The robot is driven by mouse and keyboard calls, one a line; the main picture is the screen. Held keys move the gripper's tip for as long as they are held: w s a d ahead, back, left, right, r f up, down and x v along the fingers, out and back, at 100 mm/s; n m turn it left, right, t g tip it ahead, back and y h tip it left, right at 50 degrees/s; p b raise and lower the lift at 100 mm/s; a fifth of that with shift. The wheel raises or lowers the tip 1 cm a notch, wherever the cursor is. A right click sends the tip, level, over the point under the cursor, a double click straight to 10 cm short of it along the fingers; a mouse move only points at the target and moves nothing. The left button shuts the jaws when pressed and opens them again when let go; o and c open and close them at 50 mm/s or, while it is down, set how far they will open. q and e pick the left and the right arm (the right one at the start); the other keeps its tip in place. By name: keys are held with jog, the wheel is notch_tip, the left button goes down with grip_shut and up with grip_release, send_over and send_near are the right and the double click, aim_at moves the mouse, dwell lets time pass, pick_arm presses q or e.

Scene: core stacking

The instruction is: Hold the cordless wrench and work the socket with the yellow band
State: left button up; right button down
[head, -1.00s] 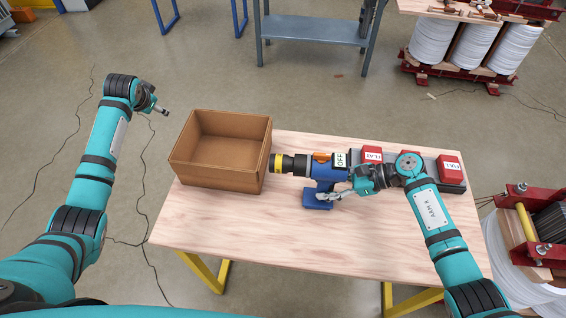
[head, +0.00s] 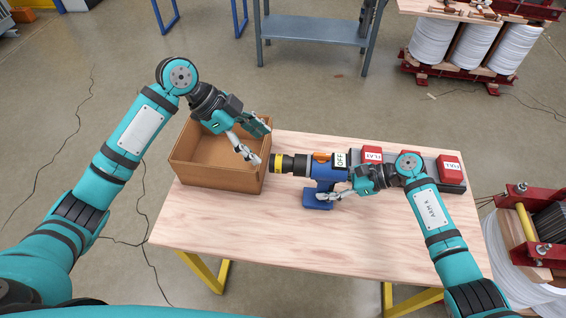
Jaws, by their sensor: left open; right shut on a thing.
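The blue and black cordless wrench (head: 326,174) stands on its blue battery base on the table, with an OFF label on its rear. The socket with the yellow band (head: 279,163) is at its left end, pointing left towards the box. My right gripper (head: 340,193) is shut on the wrench at its handle. My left gripper (head: 260,146) is open, above the right side of the box and just left of the socket. Its fingers are spread and hold nothing, apart from the socket.
An open, empty-looking cardboard box (head: 190,176) stands at the table's left end, right beside the socket. Red labelled blocks (head: 449,165) sit on a dark rail at the right, behind my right arm. The front of the wooden table (head: 290,237) is clear.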

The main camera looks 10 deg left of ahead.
aim_at(272, 157)
pick_arm(q)
jog(key=shift+s+d+f, duration=0.15)
jog(key=shift+s+d, duration=0.05)
jog(key=shift+d, duration=0.05)
jog(key=shift+x, duration=4.2)
grip_shut()
jog(key=shift+a, duration=2.35)
